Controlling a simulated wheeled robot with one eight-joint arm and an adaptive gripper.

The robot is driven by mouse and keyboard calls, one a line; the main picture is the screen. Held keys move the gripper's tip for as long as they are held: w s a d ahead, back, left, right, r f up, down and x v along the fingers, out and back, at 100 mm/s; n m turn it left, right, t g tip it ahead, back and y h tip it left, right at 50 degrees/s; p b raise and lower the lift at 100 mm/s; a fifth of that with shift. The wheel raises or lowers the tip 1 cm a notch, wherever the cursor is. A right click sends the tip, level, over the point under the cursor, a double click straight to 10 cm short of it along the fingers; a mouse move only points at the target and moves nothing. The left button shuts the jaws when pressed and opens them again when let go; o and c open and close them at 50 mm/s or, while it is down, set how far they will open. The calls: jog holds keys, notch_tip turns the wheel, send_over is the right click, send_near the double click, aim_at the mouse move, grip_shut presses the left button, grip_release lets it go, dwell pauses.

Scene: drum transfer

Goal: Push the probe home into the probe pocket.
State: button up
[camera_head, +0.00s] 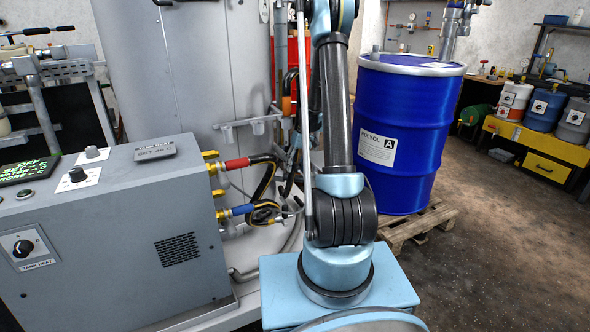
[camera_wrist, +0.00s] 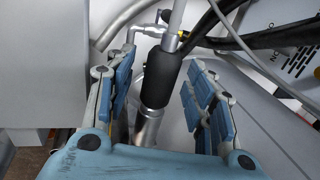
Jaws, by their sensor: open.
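In the wrist view the probe (camera_wrist: 162,78) shows as a black cylindrical grip with a thin grey length rising from its top. Below the grip is a bright metal tube (camera_wrist: 148,126), which looks like the probe pocket; how deep the probe sits in it I cannot tell. My gripper (camera_wrist: 160,66) is open, with its blue-padded fingers left and right of the black grip and a gap on both sides. The head view shows my arm, but the gripper, probe and pocket cannot be made out there.
Dark hoses (camera_wrist: 215,25) and a bent metal pipe (camera_wrist: 118,24) run close beyond the fingers. In the head view a grey control cabinet (camera_head: 120,235) stands left, a grey tank (camera_head: 180,60) behind, and a blue drum (camera_head: 415,120) on a pallet (camera_head: 425,222) right. Floor at right is clear.

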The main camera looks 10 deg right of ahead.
jog(key=v, duration=1.1)
